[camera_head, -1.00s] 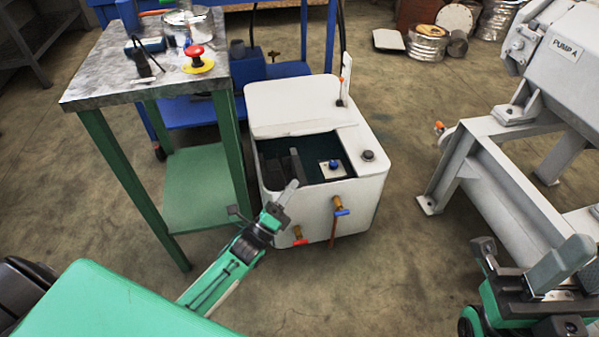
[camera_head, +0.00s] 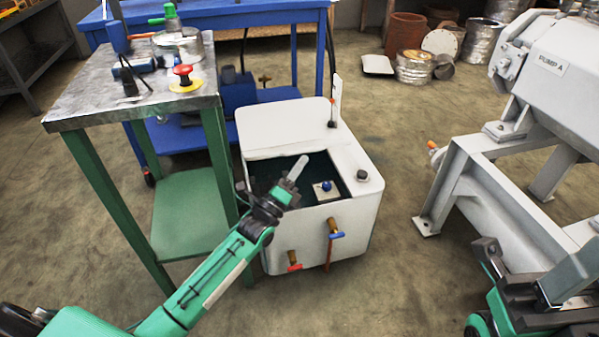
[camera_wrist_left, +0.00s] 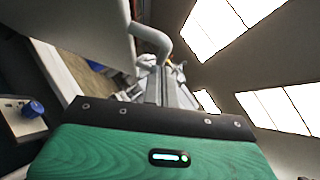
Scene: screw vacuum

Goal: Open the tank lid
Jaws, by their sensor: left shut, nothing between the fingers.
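The tank is a white box (camera_head: 345,225) on the floor with a dark opening in its top. A white panel (camera_head: 285,122) covers the rear of the top; I cannot tell whether it is the lid, or how far it is raised. My left gripper (camera_head: 298,168) is shut and empty, its fingertips over or in the opening. It also shows from behind in the left wrist view (camera_wrist_left: 165,88), with a pale panel (camera_wrist_left: 85,25) and a curved bar above left. A blue knob (camera_head: 326,186) sits inside the opening. My right gripper (camera_head: 572,268) is at the lower right; its jaw gap is unclear.
A green-legged table (camera_head: 75,118) with a red button (camera_head: 183,75) stands left of the tank, close to my left arm. A blue bench (camera_head: 270,25) is behind. The grey pump stand (camera_head: 470,180) is at the right. Floor between tank and stand is clear.

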